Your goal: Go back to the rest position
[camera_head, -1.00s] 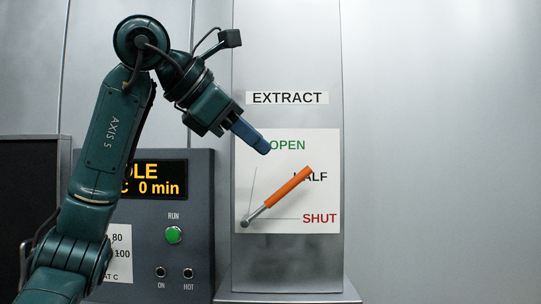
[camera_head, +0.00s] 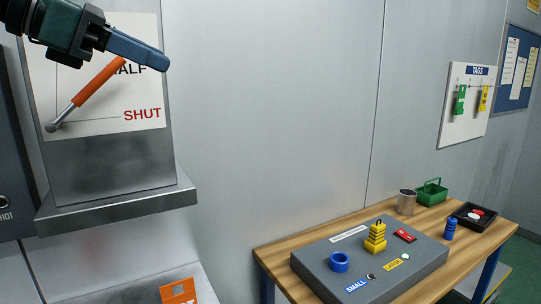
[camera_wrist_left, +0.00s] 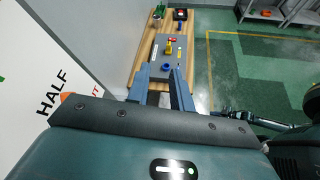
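My left gripper (camera_head: 140,48) reaches in at the top left of the head view, in front of the EXTRACT panel (camera_head: 110,170). Its blue fingers point right, above the lever's orange handle (camera_head: 98,82), and are not closed on it. The left wrist view shows the two fingers (camera_wrist_left: 159,72) apart with nothing held between them. The lever slants up and right from its pivot (camera_head: 52,126), towards the HALF label. My right gripper (camera_wrist_left: 228,113) seems to show small and dark at the right of the wrist view; its fingers are too small to judge.
A wooden table (camera_head: 275,248) stands at right, bearing a grey board (camera_head: 330,262) with a blue ring (camera_head: 339,262) and a yellow stack (camera_head: 375,238). A metal cup (camera_head: 406,203), green basket (camera_head: 431,192) and black tray (camera_head: 472,217) stand behind. Green floor beside the table is open.

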